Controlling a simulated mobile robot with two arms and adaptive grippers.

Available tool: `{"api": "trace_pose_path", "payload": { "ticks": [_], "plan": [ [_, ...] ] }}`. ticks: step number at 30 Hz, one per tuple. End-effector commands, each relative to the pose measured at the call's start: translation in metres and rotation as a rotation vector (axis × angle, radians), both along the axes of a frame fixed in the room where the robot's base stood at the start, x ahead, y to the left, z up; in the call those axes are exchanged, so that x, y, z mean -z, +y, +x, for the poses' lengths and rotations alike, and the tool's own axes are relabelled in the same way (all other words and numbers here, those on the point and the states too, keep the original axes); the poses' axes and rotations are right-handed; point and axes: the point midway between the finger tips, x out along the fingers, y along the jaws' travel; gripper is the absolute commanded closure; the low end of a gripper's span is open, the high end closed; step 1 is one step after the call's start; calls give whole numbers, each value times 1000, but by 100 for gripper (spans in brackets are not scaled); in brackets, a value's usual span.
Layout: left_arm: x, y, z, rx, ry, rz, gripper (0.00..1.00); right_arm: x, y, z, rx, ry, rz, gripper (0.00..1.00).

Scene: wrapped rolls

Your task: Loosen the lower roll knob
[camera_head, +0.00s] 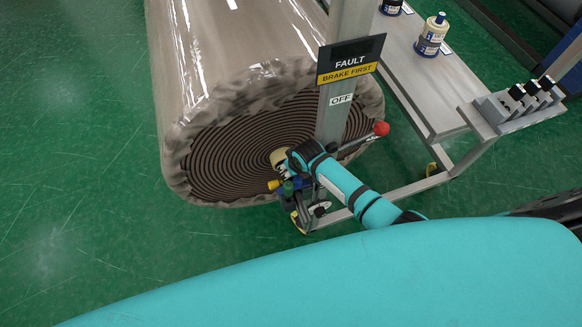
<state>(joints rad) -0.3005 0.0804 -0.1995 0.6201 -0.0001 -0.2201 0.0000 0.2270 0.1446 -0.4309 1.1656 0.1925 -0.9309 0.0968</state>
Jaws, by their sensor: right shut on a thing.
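A large wrapped roll (215,95) lies with its spiral end face (225,155) toward me, a pale core (280,157) at its middle. My right gripper (289,187) is low in front of this end face, beside the post (335,110). It is shut on a small knob at the lower part of the stand; the fingers hide most of the knob, and its exact outline is hard to tell. A yellow piece (273,184) shows just left of the fingers. My left gripper is not in view.
A red-ball lever (380,129) sticks out right of the post, close above my right arm. A "FAULT / BRAKE FIRST" sign (350,59) and an "OFF" label (341,99) are on the post. A grey cart (415,75) with bottles (432,35) stands right. Green floor at left is clear.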

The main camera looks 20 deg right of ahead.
Motion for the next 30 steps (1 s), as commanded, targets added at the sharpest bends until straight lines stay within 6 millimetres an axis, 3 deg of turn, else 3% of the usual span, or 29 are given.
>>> {"api": "trace_pose_path", "payload": {
  "ticks": [4, 5, 10, 20, 30],
  "plan": [
    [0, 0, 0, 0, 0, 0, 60, -1, 0, 1, 0, -1, -1, 100],
    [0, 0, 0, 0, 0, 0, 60, -1, 0, 1, 1, -1, 0, 65],
    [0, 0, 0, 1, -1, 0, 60, 0, 0, 0, 1, -1, 0, 45],
    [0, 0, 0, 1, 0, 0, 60, -5, 0, 1, 1, -2, 0, 45],
    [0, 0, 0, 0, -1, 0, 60, -65, 0, 1, 1, -5, 1, 45]
  ]
}}
